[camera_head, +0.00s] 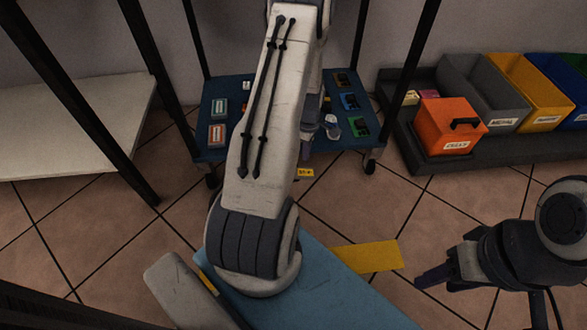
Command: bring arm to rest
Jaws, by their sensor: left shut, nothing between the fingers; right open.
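My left arm (262,130) fills the middle of the head view, its large pale link running up to the top edge. My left gripper (308,146) is partly hidden behind that link, over the front of a blue-topped cart (240,98). It is shut and empty. I cannot tell whether it touches the cart. My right gripper (437,278) is at the lower right, over the tiled floor and apart from the cart. It is open with nothing between its fingers.
Small coloured boxes (349,101) and a small pale item (332,121) lie on the cart. Dark posts (407,75) stand around it. An orange bin (450,125), a grey bin (484,88) and a yellow bin (535,92) are at right. A pale table (75,120) is at left.

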